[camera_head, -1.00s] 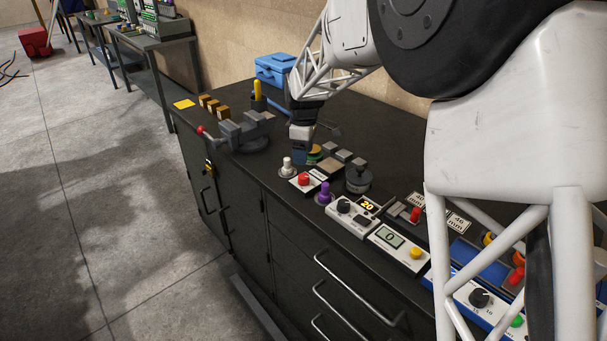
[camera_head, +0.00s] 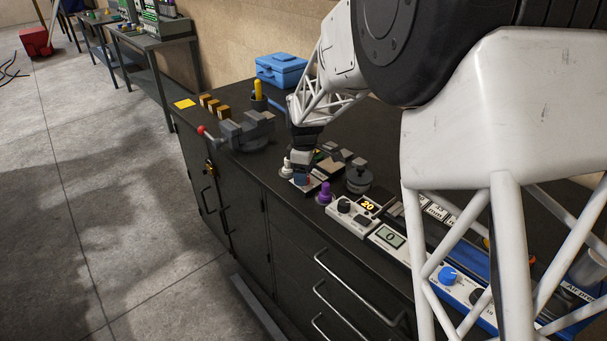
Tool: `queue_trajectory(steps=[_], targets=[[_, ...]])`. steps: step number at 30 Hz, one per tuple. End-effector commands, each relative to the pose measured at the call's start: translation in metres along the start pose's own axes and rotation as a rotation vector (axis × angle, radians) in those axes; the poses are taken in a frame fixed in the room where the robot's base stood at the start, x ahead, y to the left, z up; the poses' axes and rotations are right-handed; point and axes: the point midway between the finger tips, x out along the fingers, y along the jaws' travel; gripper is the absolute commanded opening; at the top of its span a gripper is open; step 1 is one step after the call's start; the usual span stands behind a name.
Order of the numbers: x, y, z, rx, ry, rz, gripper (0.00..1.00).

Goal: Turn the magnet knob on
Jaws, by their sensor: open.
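My gripper (camera_head: 302,178) points down at the small white panel (camera_head: 305,187) near the bench's front edge. It is open and covers most of the panel; the red button there is largely hidden. I cannot tell whether the fingers touch it. Several knobs show, and I cannot read which is the magnet knob. A white knob (camera_head: 287,165) stands just left of my gripper and a purple knob (camera_head: 324,193) to its right. A black round knob (camera_head: 358,180) is behind the purple one. A black dial (camera_head: 344,206) sits beside a display reading 20, and a blue knob (camera_head: 447,275) is at the right.
The dark bench top (camera_head: 215,107) holds a grey vise (camera_head: 245,132) with a red-ended handle, a blue toolbox (camera_head: 281,69), and small blocks (camera_head: 209,102). A box with a display (camera_head: 390,237) reading 0 is at right. My arm hides much of the right side.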

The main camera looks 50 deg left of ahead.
Motion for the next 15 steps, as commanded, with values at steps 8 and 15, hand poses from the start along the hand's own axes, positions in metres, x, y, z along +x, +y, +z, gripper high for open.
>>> queue_trajectory(steps=[8,15], targets=[[0.0038,-0.0001,0.0,0.0,0.0,0.0,0.62],[0.0038,0.0,0.0,0.0,0.0,0.0,0.41]])
